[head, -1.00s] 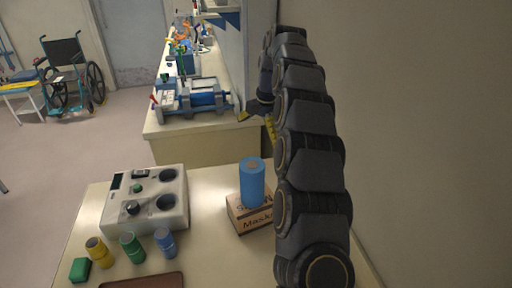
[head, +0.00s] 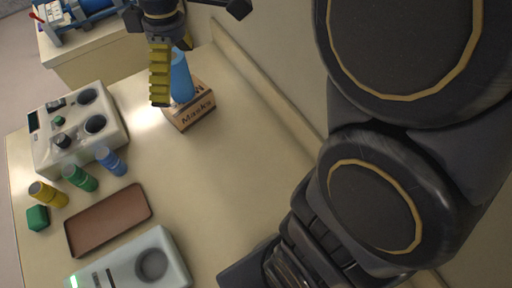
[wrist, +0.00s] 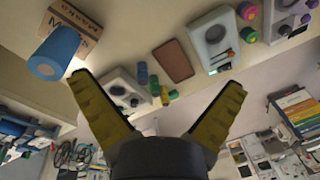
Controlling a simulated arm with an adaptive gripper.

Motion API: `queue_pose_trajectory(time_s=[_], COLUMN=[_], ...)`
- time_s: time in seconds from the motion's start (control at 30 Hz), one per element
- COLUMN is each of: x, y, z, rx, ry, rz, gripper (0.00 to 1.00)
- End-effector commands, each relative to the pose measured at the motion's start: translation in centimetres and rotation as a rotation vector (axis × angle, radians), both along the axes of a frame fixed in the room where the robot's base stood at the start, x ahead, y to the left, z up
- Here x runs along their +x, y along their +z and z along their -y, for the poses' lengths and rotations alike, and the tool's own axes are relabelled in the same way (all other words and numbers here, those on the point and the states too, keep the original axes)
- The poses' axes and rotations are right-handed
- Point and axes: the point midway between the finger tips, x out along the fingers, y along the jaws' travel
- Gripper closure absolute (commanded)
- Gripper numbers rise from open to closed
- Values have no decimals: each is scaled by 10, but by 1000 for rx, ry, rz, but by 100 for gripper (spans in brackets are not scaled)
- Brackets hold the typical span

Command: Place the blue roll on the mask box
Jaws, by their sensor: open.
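The blue roll (head: 182,82) stands upright on the cardboard mask box (head: 191,114) on the table. My gripper's yellow-padded finger (head: 159,75) hangs in front of and to the left of the roll in the head view and hides part of it. In the wrist view my gripper (wrist: 158,82) is open with nothing between its fingers. There the blue roll (wrist: 55,53) and the mask box (wrist: 77,28) lie to the upper left, outside the left finger. The roll appears apart from the gripper.
A white console (head: 77,125) with knobs stands at the left. Small yellow (head: 48,194), green (head: 80,177) and blue (head: 111,161) bottles, a green block (head: 37,217), a brown tray (head: 107,219) and a grey device (head: 130,262) are nearer. The table right of the tray is clear.

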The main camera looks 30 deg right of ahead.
Motion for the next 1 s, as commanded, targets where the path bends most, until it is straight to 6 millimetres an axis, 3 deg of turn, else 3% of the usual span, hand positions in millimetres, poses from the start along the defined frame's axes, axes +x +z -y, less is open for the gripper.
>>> queue_pose_trajectory(time_s=[0.03, 0.2, 0.4, 0.57, 1.0], x=[-27, -104, -165, -183, -183], y=[-2, -22, -45, -54, -54], z=[1, 9, 18, 21, 21], rx=[-24, -118, -194, -217, -218], ry=[-98, -479, -814, -918, -927], rz=[-17, -72, -104, -115, -116], gripper=[0, 0, 0, 0, 0])
